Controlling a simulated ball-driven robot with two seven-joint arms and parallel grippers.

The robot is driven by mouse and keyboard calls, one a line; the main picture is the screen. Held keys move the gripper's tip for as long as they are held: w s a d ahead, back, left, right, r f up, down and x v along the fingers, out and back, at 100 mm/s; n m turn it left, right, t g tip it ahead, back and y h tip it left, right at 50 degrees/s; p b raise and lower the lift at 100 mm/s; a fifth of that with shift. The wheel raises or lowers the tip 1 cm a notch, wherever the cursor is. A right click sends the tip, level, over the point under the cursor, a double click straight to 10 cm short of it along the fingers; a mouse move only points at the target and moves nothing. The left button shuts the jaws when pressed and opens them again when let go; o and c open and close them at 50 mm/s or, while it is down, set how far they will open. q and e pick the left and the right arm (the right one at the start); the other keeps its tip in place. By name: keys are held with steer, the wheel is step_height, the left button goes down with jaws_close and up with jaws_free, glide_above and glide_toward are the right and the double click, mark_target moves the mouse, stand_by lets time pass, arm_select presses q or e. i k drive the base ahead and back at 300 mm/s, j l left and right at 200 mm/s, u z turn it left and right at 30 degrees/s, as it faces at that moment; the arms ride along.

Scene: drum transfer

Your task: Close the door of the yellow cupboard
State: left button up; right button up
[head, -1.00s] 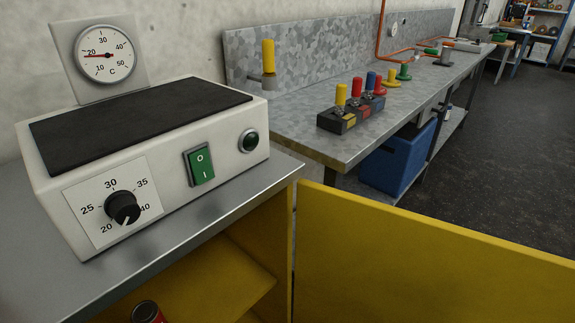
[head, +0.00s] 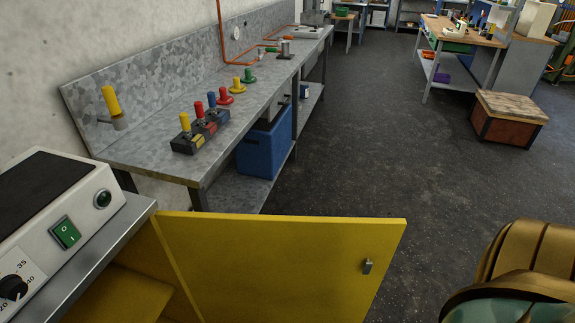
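The yellow cupboard (head: 121,290) stands at the lower left under a grey metal top. Its yellow door (head: 275,265) is swung wide open to the right, into the room. A small grey handle (head: 367,266) sits near the door's free edge. Part of the cupboard's inside shows to the left of the door. Neither of my grippers is in the head view.
A white heater box (head: 50,220) stands on the cupboard. Behind the door is a grey workbench (head: 150,150) with coloured valves and a blue bin (head: 265,148) below. A brown and teal object (head: 530,265) is at the lower right. Dark floor (head: 390,150) is free beyond the door.

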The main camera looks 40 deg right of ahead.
mark_target(236, 268)
steer(key=k+l+u, duration=0.25)
steer(key=l, duration=0.35)
steer(key=k+l+u, duration=0.25)
steer(key=l, duration=0.25)
steer(key=k+l+u, duration=0.25)
steer(key=k+l, duration=0.2)
steer(key=k+l+u, duration=0.2)
steer(key=l, duration=0.2)
steer(key=l+u, duration=0.2)
steer(key=l, duration=0.25)
steer(key=k+l+u, duration=0.2)
steer(key=l, duration=0.15)
steer(key=k+l+u, duration=0.2)
steer(key=l, duration=0.2)
steer(key=i+l+u, duration=0.15)
steer(key=l+u, duration=0.15)
steer(key=l, duration=0.65)
steer(key=l+u, duration=0.25)
steer(key=l, duration=0.65)
